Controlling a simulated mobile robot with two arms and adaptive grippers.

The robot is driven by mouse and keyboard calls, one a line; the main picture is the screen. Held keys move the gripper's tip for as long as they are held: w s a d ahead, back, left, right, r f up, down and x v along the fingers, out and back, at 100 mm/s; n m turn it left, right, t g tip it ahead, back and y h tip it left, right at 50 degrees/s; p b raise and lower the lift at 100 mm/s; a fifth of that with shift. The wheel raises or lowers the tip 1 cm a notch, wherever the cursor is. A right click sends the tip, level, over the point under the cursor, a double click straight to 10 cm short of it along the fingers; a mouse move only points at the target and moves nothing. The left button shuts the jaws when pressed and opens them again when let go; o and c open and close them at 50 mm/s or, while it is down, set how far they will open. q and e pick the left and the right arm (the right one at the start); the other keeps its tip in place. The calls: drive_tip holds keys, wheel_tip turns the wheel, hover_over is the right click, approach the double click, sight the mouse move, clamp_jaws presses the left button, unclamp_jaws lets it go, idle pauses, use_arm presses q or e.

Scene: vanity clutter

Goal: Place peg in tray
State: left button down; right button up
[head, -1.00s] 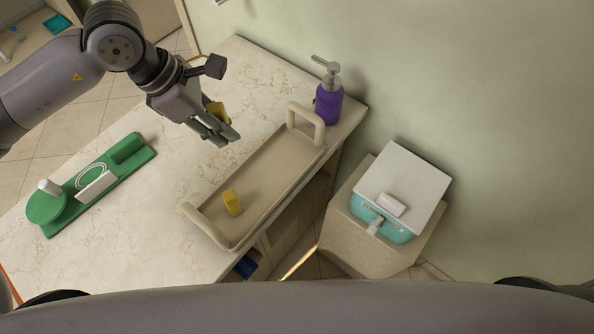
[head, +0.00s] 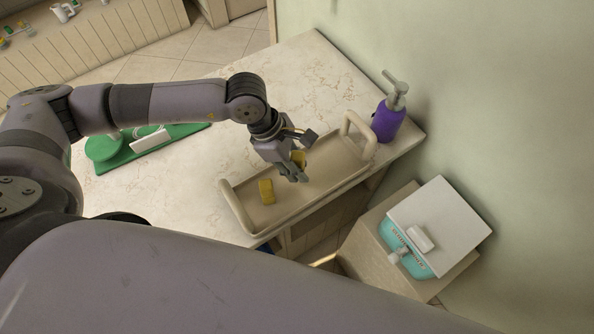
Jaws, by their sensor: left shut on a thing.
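The beige tray (head: 330,182) with two raised handles lies on the marble counter. One yellow peg (head: 266,192) stands in the tray's near-left part. My left gripper (head: 299,173) is over the middle of the tray, shut on another yellow peg (head: 298,158), which is partly hidden by the fingers. I cannot tell whether this peg touches the tray floor. My right gripper is not in view.
A purple soap dispenser (head: 388,122) stands beside the tray's far handle. A green holder (head: 113,160) with white items lies at the left, partly behind my arm. A teal and white box (head: 437,222) sits lower right. The far counter (head: 290,72) is clear.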

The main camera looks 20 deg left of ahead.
sight(303, 184)
use_arm(q)
wheel_tip(303, 184, down, 4)
drive_tip(key=shift+f+p, duration=0.1)
drive_tip(key=shift+p, duration=0.25)
drive_tip(key=shift+f, duration=0.15)
drive_tip(key=shift+f+b, duration=0.2)
drive_tip(key=shift+b, duration=0.1)
drive_tip(key=c, duration=1.3)
unclamp_jaws()
drive_tip(key=shift+r, duration=0.1)
drive_tip(key=shift+c, duration=0.2)
